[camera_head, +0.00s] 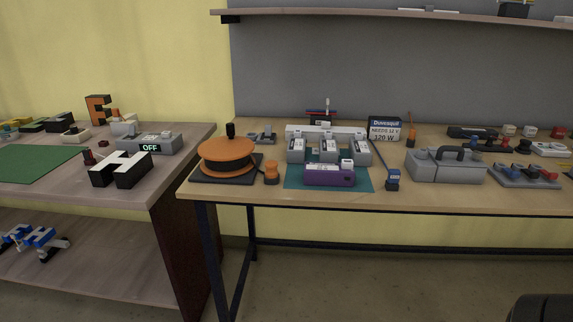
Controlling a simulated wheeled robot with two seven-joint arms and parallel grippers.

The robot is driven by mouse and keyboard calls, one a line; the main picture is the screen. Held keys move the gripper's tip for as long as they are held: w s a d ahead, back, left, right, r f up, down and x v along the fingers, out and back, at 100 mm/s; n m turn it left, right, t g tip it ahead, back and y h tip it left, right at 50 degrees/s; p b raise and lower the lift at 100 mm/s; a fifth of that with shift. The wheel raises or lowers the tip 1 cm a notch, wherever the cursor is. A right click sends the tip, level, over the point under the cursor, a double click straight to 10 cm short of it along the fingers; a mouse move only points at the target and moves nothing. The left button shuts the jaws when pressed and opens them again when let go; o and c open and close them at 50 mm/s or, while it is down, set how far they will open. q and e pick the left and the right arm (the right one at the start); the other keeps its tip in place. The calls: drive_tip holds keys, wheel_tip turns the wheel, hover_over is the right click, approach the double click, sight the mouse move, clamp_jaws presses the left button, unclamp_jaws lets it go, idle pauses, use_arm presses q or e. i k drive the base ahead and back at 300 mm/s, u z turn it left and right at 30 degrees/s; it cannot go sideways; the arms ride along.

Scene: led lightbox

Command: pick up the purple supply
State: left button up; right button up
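Neither gripper shows in the head view, and nothing is seen touching the purple supply.
An orange round device (226,155) and a small orange object (271,172) stand left of the mat. A blue-and-black item (392,179) and a grey handled case (446,165) stand right. A shelf (400,15) overhangs the back. A dark rounded shape fills the bottom right corner.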

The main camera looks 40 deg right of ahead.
sight(328, 174)
drive_tip(key=z, duration=0.4)
drive_tip(key=i, duration=0.85)
drive_tip(key=z, duration=0.8)
